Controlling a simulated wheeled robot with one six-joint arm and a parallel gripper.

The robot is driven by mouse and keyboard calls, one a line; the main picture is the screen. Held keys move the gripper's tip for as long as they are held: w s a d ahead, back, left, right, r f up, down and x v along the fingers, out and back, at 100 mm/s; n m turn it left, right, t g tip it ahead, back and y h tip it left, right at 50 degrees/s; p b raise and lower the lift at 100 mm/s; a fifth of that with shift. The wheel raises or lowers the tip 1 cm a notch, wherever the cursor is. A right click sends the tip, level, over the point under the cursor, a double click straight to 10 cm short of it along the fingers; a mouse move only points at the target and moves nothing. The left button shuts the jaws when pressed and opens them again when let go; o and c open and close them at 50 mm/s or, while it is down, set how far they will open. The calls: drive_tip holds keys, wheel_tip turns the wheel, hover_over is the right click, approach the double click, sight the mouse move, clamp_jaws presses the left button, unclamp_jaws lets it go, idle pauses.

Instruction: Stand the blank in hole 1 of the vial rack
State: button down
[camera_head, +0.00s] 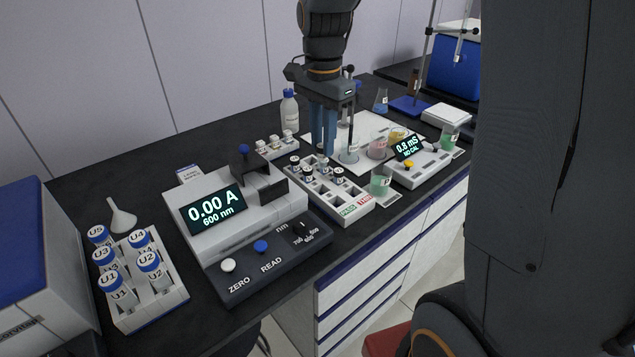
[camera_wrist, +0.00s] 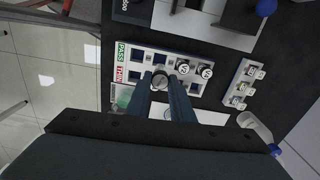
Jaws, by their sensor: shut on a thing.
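The white vial rack (camera_head: 352,210) with PASS and THIN labels stands on the dark bench, right of the photometer. It also shows in the wrist view (camera_wrist: 122,64), with several dark square holes and two white-capped vials. My gripper (camera_head: 322,154) points down over the rack's far part. In the wrist view my gripper (camera_wrist: 161,85) is shut on a small round-topped vial, the blank (camera_wrist: 160,79). The blank is over the rack; its lower end is hidden, so I cannot tell whether it is in a hole. Its label is unreadable.
The photometer (camera_head: 240,222) reads 0.00 A. A small rack with three vials (camera_wrist: 238,84) stands beside the vial rack. A U-labelled rack (camera_head: 150,308) is at left. Beakers (camera_head: 381,184) and a conductivity meter (camera_head: 420,172) stand close on the right.

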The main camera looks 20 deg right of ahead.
sight(322, 168)
wheel_tip(322, 168, down, 9)
drive_tip(key=shift+f+p, duration=0.15)
drive_tip(key=shift+p, duration=0.7)
drive_tip(key=shift+f, duration=0.15)
drive_tip(key=c, duration=1.5)
unclamp_jaws()
drive_tip(key=shift+c, duration=0.2)
wheel_tip(322, 168, up, 12)
drive_tip(key=shift+b, duration=1.25)
drive_tip(key=s+f+n, duration=0.3)
drive_tip(key=s+n, duration=0.1)
drive_tip(key=s, duration=0.1)
drive_tip(key=s+f+n, duration=0.4)
drive_tip(key=s, duration=0.1)
drive_tip(key=s+f+n, duration=0.3)
drive_tip(key=s+n, duration=0.1)
drive_tip(key=s, duration=0.2)
drive_tip(key=shift+s+f+n+t, duration=0.1)
drive_tip(key=shift+f+n+t, duration=0.2)
drive_tip(key=shift+n+t, duration=0.1)
